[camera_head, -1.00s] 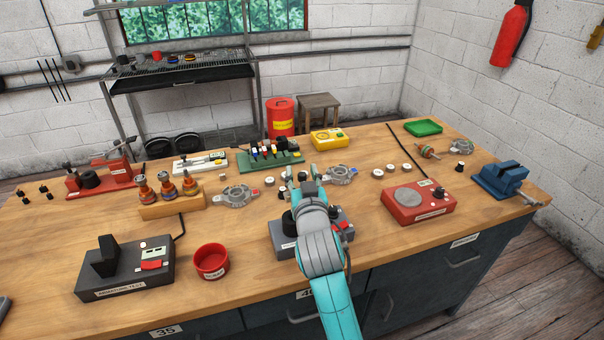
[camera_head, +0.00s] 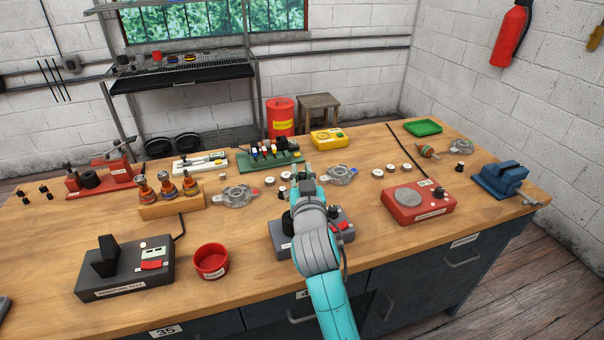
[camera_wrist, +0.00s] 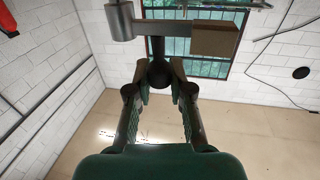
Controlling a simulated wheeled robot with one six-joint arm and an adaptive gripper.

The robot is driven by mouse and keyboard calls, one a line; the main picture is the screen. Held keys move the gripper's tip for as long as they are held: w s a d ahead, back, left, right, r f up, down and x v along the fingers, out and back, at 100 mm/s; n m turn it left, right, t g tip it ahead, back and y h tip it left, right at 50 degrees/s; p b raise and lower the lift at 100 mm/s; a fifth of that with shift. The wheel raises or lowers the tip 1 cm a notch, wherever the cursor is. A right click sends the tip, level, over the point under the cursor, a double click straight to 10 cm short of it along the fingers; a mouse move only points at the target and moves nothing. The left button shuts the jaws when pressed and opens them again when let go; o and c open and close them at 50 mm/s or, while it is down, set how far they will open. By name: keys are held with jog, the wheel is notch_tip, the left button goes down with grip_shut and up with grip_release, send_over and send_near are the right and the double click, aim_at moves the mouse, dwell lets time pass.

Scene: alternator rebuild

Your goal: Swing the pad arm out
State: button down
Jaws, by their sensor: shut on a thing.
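My gripper (camera_wrist: 160,88) is shut on a dark round knob (camera_wrist: 160,74) in the wrist view. A dark stem rises from the knob to a grey bar, the pad arm (camera_wrist: 168,28). The bar has a metal cylinder (camera_wrist: 120,20) at its left end and a brown block (camera_wrist: 215,40) at its right end. In the head view my gripper (camera_head: 308,178) is over the far side of a grey station (camera_head: 283,244) with a red part (camera_head: 345,226). My own arm hides the knob, the bar and much of this station.
A red bowl (camera_head: 211,261) and a dark testing box (camera_head: 125,278) stand to the left. A red station (camera_head: 419,203) stands to the right, a blue vise (camera_head: 499,179) beyond it. Grey housings (camera_head: 237,196) and small rings lie behind.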

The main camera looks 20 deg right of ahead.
jog(key=shift+h, duration=0.3)
jog(key=shift+w+a+m+g+h, duration=0.1)
jog(key=shift+w+m+g+h, duration=0.1)
jog(key=shift+m+h, duration=0.35)
jog(key=shift+w+m+g+h, duration=0.1)
jog(key=shift+m+g+h, duration=0.1)
jog(key=shift+m+h, duration=0.35)
jog(key=m+g+h, duration=0.3)
jog(key=w+m+g+h, duration=0.1)
jog(key=m+g+h, duration=0.2)
jog(key=d+m+g+h, duration=0.1)
jog(key=m+g+h, duration=0.1)
jog(key=g+h, duration=0.1)
jog(key=shift+w+d+m+h, duration=0.1)
jog(key=shift+w+m+h, duration=0.25)
jog(key=shift+h, duration=0.25)
jog(key=shift+m+g, duration=0.25)
jog(key=shift+g, duration=0.25)
jog(key=c, duration=1)
grip_release()
